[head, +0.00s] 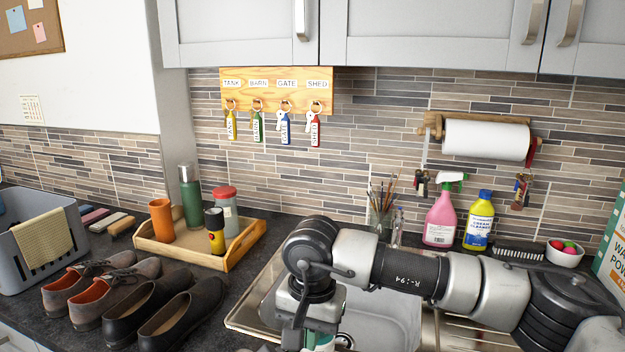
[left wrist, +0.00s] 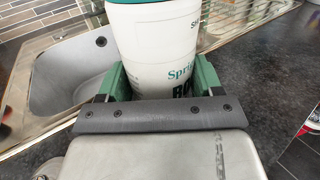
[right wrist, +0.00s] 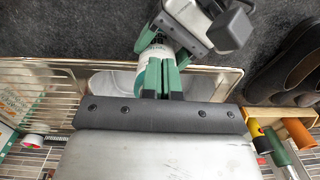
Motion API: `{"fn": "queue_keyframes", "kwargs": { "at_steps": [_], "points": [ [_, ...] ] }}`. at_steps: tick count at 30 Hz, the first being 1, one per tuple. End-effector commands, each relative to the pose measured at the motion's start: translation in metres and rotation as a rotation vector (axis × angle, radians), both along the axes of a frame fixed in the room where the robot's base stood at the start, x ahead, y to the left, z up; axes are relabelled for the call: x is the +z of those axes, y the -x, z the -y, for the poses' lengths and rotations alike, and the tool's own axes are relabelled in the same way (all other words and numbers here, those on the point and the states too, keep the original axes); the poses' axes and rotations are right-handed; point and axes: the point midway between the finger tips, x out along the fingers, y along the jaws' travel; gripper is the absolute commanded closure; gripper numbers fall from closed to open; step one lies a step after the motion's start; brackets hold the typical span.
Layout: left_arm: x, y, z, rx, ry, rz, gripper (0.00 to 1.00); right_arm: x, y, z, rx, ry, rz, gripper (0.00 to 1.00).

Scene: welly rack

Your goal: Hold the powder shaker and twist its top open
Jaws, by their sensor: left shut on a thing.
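The powder shaker is a white container with teal print and a green top, and it fills the middle of the left wrist view (left wrist: 155,45). My left gripper (left wrist: 163,78) is shut on its body, with one green finger on each side. In the right wrist view the shaker (right wrist: 156,54) shows white and teal beyond my right gripper (right wrist: 161,64). The right gripper's green fingers are close together and overlap the shaker's outline; I cannot tell whether they touch it. In the head view the right gripper (head: 318,338) hangs over the sink, and the shaker is mostly hidden.
The steel sink (head: 380,310) lies below. A wooden tray (head: 187,262) with bottles, several shoes (head: 180,315) and a grey basket (head: 45,250) are at left. A pink spray bottle (head: 440,218) and a yellow cleaner bottle (head: 479,222) stand behind my right arm.

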Motion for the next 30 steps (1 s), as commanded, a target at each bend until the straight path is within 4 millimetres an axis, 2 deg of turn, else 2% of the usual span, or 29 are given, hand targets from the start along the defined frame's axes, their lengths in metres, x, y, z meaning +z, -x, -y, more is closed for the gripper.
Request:
{"fn": "queue_keyframes", "kwargs": {
  "at_steps": [2, 14, 24, 25, 30],
  "points": [
    [0.002, -0.002, -0.001, 0.005, 0.007, 0.003, 0.63, 0.000, 0.003, 0.000, 0.005, 0.008, -0.015, 1.00],
    [-0.001, -0.002, -0.002, 0.005, -0.001, 0.000, 0.63, 0.050, 0.002, 0.000, 0.009, 0.001, -0.008, 1.00],
    [-0.002, -0.002, -0.002, 0.006, -0.005, 0.000, 0.63, 0.053, 0.002, -0.001, 0.010, 0.001, -0.006, 1.00],
    [-0.002, -0.002, -0.002, 0.006, -0.005, 0.000, 0.34, 0.053, 0.002, -0.001, 0.010, 0.000, -0.006, 1.00],
    [-0.001, -0.002, -0.002, 0.006, -0.004, 0.000, 0.08, 0.053, 0.002, -0.001, 0.010, 0.000, -0.006, 1.00]
  ]
}}
